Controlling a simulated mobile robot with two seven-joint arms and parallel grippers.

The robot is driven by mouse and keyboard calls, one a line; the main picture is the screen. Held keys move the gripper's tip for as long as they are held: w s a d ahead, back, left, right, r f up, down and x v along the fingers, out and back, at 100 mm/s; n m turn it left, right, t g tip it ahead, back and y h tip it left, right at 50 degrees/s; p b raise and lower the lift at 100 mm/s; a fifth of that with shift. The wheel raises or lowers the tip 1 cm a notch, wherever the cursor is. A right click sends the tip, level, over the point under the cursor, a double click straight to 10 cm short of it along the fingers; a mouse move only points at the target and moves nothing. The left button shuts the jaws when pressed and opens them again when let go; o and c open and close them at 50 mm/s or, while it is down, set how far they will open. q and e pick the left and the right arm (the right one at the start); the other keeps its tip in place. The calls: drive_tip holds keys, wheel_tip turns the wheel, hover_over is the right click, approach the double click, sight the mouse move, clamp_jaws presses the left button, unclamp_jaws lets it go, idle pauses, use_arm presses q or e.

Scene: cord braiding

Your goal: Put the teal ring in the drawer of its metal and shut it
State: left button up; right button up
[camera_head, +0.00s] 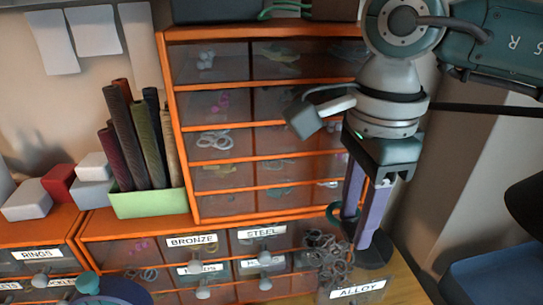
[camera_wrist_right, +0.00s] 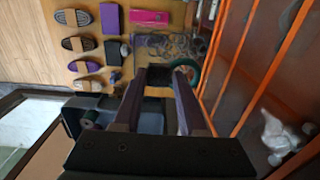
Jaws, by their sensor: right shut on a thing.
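The teal ring (camera_head: 334,213) shows at the lower end of my right gripper (camera_head: 362,225), beside its left finger. It also shows in the right wrist view (camera_wrist_right: 187,70) at the fingertips. My right gripper (camera_wrist_right: 160,76) is shut on the ring, though its fingers stand apart and hide where they hold it. A dark part shows between the tips. The drawer labelled ALLOY (camera_head: 357,291) stands pulled out below the gripper. Several grey metal rings (camera_head: 325,252) lie behind its label.
The orange-edged drawer cabinet (camera_head: 268,30) stands close left of my right arm. Drawers labelled BRONZE (camera_head: 192,241) and STEEL (camera_head: 262,232) sit left of the ALLOY drawer. A green box (camera_head: 150,203) of dark rolls stands farther left. A blue bin (camera_head: 495,272) is at lower right.

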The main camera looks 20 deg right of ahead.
sight(340, 276)
drive_tip(key=shift+f+b, duration=3.45)
drive_tip(key=shift+f, duration=0.8)
drive_tip(key=shift+f+b, duration=0.3)
drive_tip(key=shift+b, duration=0.05)
drive_tip(key=o, duration=1.2)
drive_tip(key=shift+r, duration=0.15)
